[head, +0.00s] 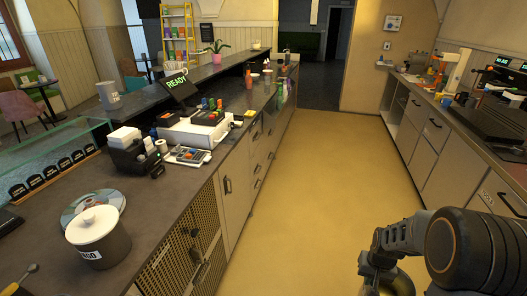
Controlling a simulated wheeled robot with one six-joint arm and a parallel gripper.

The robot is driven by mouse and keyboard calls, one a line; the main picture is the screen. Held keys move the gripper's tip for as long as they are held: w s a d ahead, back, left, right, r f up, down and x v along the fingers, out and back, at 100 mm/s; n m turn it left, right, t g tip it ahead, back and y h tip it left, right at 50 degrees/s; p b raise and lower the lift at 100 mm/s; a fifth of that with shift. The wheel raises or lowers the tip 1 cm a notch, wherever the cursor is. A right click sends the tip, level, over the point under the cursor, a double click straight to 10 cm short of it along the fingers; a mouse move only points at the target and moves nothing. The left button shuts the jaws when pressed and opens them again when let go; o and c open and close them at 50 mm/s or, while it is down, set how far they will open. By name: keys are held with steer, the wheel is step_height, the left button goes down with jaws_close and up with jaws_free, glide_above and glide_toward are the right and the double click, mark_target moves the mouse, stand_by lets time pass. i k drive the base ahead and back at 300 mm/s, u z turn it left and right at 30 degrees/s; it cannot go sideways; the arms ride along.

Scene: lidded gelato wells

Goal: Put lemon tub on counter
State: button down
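No tub that I can read as lemon is in view. Several small dark label plates (50,171) stand in a row by the glass-fronted case at the left, too small to read. My arm shows at the lower right over the floor, but my gripper's fingers are not in view.
A disc-shaped item (93,203) lies behind the tub. A scoop (20,280) lies near left. The yellow aisle floor (310,190) is clear. Another counter (440,150) runs along the right.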

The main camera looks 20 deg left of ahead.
mark_target(153, 206)
steer(key=i, duration=1.9)
steer(key=u, duration=2.85)
